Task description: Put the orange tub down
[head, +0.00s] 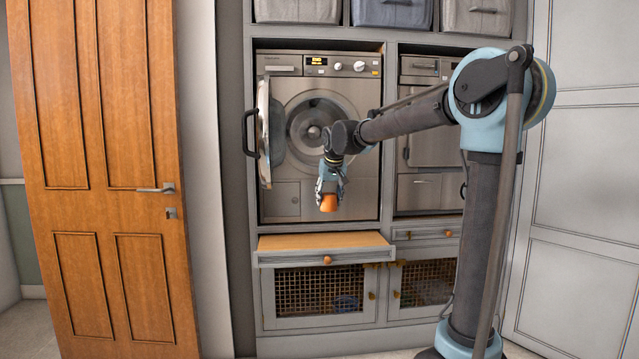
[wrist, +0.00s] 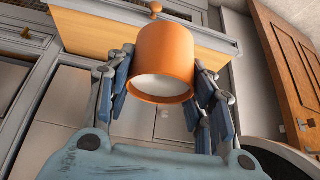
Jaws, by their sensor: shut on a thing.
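The orange tub (wrist: 165,58) is between the two fingers of my gripper (wrist: 162,95) in the wrist view, with its pale open end facing the camera. In the head view the orange tub (head: 328,203) shows small below my gripper (head: 331,187), in front of the washing machine. My gripper is shut on the tub and holds it in the air above the pulled-out wooden shelf (head: 322,241). The shelf also shows behind the tub in the wrist view (wrist: 100,32).
The washing machine (head: 285,190) has its round door (head: 270,130) swung open at the left of my gripper. Mesh-fronted cupboards (head: 320,290) are below the shelf. A wooden door (head: 110,180) stands at the left. The shelf top looks clear.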

